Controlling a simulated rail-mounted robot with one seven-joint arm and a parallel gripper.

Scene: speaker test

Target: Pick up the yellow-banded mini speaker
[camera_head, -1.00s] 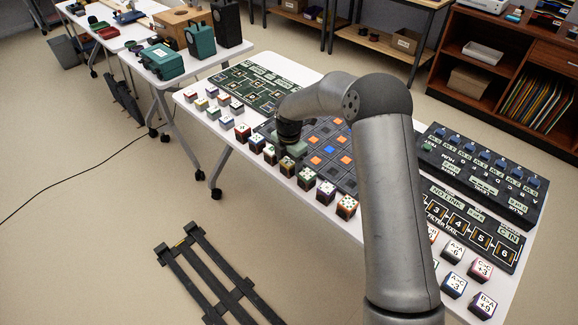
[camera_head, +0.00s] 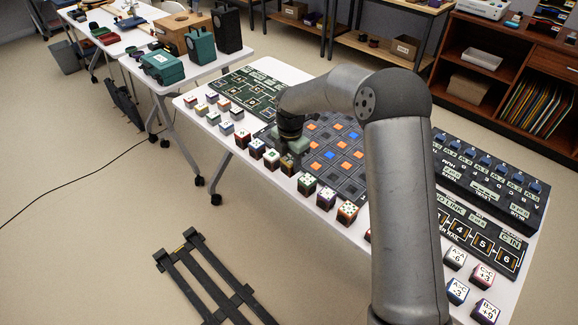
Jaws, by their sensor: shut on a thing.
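My gripper (camera_head: 289,152) points down over the front row of small cube speakers on the white table. It is shut on one cube, the mini speaker (camera_head: 289,167), whose dark sides show just below the jaws. Its band is too small and shaded to read clearly now; it looked yellowish a second ago. The fingertips are mostly hidden by the gripper body. I cannot tell for sure whether the cube is clear of the table. A cube (camera_head: 271,159) stands close on its left and a green-marked cube (camera_head: 308,186) on its right.
Behind the row lies a dark grid board (camera_head: 345,182) with orange and blue squares. A green circuit board (camera_head: 232,84) is at the back left. Black panels (camera_head: 485,180) and more cubes (camera_head: 455,257) are on the right. My arm hides part of the table.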

